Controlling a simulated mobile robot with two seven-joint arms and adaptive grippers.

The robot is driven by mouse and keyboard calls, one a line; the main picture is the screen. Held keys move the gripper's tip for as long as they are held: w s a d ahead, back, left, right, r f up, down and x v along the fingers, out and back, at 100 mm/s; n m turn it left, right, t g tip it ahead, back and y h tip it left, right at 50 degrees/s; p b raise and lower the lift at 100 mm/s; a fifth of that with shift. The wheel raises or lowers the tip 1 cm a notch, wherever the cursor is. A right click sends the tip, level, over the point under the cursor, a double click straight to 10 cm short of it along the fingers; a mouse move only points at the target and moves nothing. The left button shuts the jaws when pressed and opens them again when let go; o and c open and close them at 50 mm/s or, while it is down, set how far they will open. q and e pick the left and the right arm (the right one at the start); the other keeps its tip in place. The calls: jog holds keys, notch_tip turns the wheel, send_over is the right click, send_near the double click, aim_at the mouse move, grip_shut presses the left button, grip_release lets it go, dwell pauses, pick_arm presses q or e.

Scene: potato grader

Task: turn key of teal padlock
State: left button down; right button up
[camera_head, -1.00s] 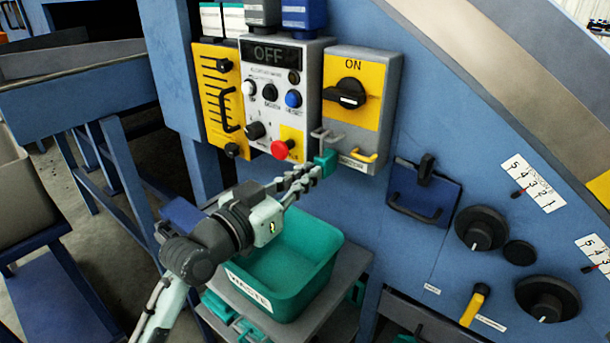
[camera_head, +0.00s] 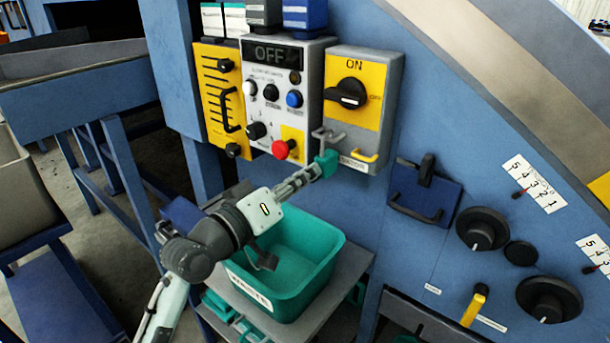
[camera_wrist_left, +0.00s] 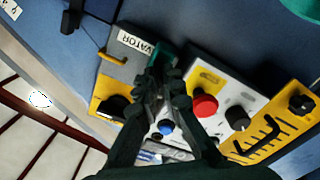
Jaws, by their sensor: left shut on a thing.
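My left gripper (camera_head: 313,173) reaches up from the lower left to the padlock's near face. Its fingers are together at the padlock, shut on the key, which they hide. In the left wrist view the gripper (camera_wrist_left: 163,84) covers part of the padlock. My right gripper is not in view.
The switch box (camera_head: 386,95) has a black rotary switch (camera_head: 346,93) and a yellow handle (camera_head: 361,156). Left of it, a control panel (camera_head: 262,93) reads OFF and has a red button (camera_head: 283,149). A teal bin (camera_head: 325,268) stands below my left arm.

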pick_arm(q)
jog(key=shift+f+n, duration=0.15)
jog(key=shift+n, duration=4.85)
jog(key=c, duration=1.7)
grip_release()
jog(key=v, duration=1.2)
